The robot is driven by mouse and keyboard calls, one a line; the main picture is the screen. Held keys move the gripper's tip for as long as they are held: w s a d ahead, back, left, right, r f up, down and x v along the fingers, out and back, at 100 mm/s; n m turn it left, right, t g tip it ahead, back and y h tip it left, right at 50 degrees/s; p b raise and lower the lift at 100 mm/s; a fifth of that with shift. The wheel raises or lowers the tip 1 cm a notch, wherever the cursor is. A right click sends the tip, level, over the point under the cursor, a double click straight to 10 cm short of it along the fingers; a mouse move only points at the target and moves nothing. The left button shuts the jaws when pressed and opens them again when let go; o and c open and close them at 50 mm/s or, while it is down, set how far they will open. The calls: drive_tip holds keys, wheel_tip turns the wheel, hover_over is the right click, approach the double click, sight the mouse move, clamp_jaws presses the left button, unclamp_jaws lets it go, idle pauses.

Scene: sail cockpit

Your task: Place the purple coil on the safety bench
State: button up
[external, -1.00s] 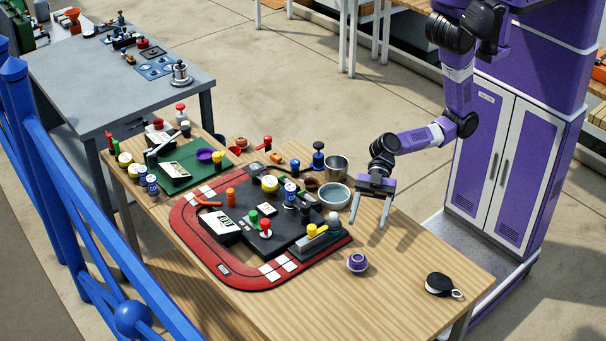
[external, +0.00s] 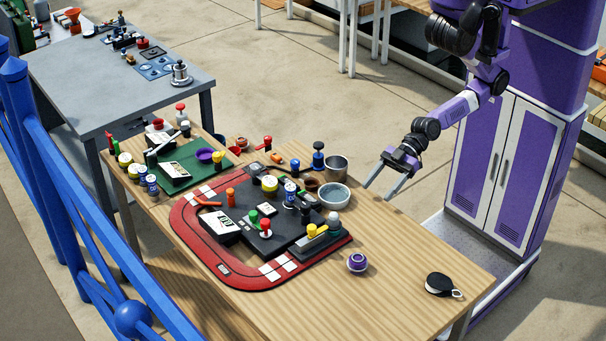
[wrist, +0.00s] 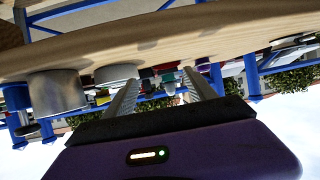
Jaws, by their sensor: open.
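A small round purple thing with a pale band and dark top (external: 357,262), which looks like the purple coil, sits on the bare wood near the front of the wooden table (external: 400,290). A flat purple dish or ring (external: 204,155) lies farther back on a green mat. No label tells which surface is the safety bench. My gripper (external: 378,191) is open and empty at the table's right edge, beside the metal bowl and well behind the purple thing.
A red-bordered black board (external: 190,235) crowded with small items fills the table's middle. A metal bowl (external: 334,195) and a metal pot (external: 336,167) stand near my gripper. A black pouch (external: 440,284) lies front right. A grey table (external: 100,80) is behind; a blue railing (external: 60,170) is left.

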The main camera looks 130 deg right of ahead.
drive_tip(key=s+r+m+t+h, duration=0.1)
drive_tip(key=s+r, duration=0.8)
drive_tip(key=s, duration=0.1)
drive_tip(key=shift+d+t, duration=0.2)
drive_tip(key=shift+t, duration=0.2)
